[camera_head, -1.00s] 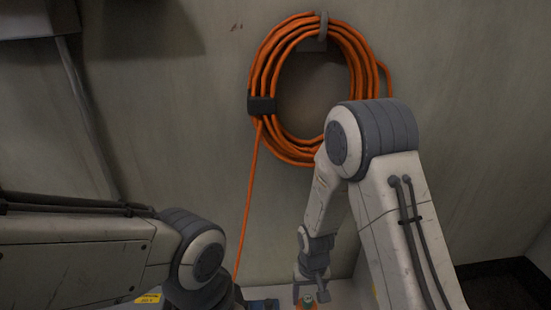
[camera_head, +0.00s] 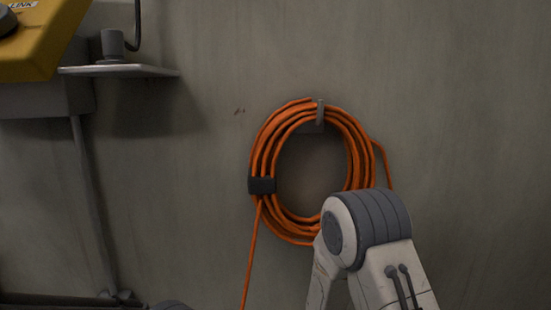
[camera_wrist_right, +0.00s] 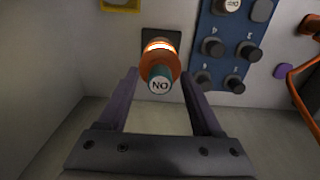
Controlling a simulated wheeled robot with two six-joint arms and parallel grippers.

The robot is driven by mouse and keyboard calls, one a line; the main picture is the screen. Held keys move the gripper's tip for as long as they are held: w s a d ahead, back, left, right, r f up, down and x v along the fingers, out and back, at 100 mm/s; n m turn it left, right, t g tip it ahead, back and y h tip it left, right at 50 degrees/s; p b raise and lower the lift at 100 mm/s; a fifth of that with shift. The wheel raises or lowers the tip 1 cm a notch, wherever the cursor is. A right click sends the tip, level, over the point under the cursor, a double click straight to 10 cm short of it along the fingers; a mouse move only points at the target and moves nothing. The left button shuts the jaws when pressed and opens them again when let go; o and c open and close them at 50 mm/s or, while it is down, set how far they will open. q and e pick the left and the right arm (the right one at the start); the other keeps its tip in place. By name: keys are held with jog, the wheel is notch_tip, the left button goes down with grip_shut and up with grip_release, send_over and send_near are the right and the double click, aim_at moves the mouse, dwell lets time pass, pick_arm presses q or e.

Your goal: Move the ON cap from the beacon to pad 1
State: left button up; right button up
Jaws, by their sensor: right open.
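My right gripper (camera_wrist_right: 159,76) is open, with one finger on each side of the cap and a gap visible on both sides. My left gripper is out of view.
A coiled orange cable (camera_head: 267,150) hangs on the wall, and its orange strand passes right of the blue panel in the wrist view. A grey shelf (camera_head: 120,71) and yellow box (camera_head: 45,45) are at upper left.

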jog(key=shift+p, duration=0.3)
dwell(0.6)
grip_shut()
dwell(1.4)
jog(key=shift+r, duration=0.15)
jog(key=shift+r+p, duration=2.85)
jog(key=shift+p, duration=0.45)
